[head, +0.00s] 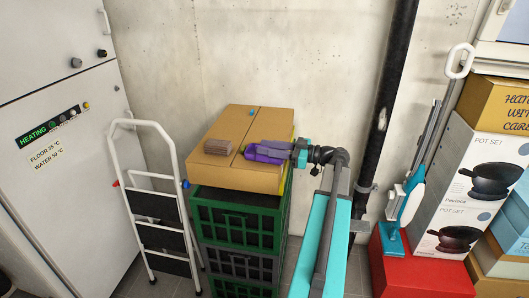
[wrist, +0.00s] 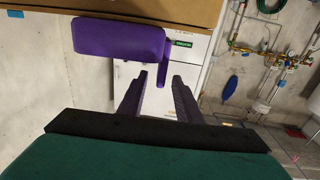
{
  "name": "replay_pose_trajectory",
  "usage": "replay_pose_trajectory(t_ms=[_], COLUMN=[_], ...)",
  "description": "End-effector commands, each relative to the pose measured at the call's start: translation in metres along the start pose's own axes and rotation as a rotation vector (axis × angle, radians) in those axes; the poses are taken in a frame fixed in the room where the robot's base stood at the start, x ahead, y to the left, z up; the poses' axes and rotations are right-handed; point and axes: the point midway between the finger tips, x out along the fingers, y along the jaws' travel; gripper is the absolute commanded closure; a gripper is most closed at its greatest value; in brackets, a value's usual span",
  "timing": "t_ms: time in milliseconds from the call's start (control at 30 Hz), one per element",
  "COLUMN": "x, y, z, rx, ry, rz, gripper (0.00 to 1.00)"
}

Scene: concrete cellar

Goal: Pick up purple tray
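A purple object (head: 262,156), the only thing matching the purple tray by colour, lies on top of a cardboard box (head: 250,122). In the wrist view this purple object (wrist: 118,38) is a rounded block with a short bar at its right end, up and left of the fingertips. My gripper (head: 266,147) is over the box, close to the purple object, and partly overlaps it in the head view. Whether a finger touches the purple object cannot be told.
A brown ribbed item (head: 220,147) lies on the box, left of the purple object. Stacked crates (head: 235,225) stand beneath. A white step ladder (head: 160,220) stands left, a black pipe (head: 385,100) right. A red box (head: 420,270) and pot boxes (head: 475,180) fill the right.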

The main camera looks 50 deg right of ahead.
Motion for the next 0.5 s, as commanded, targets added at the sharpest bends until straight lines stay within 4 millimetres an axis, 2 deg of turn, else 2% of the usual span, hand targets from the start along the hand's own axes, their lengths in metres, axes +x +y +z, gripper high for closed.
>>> replay_pose_trajectory(t_ms=[200, 500], x=[0.019, 0.022], y=[0.000, 0.000], z=[-0.001, 0.000], rx=[0.001, 0.000], ry=[0.000, 0.000], rz=[-0.001, -0.001], gripper=[0.69, 0.69])
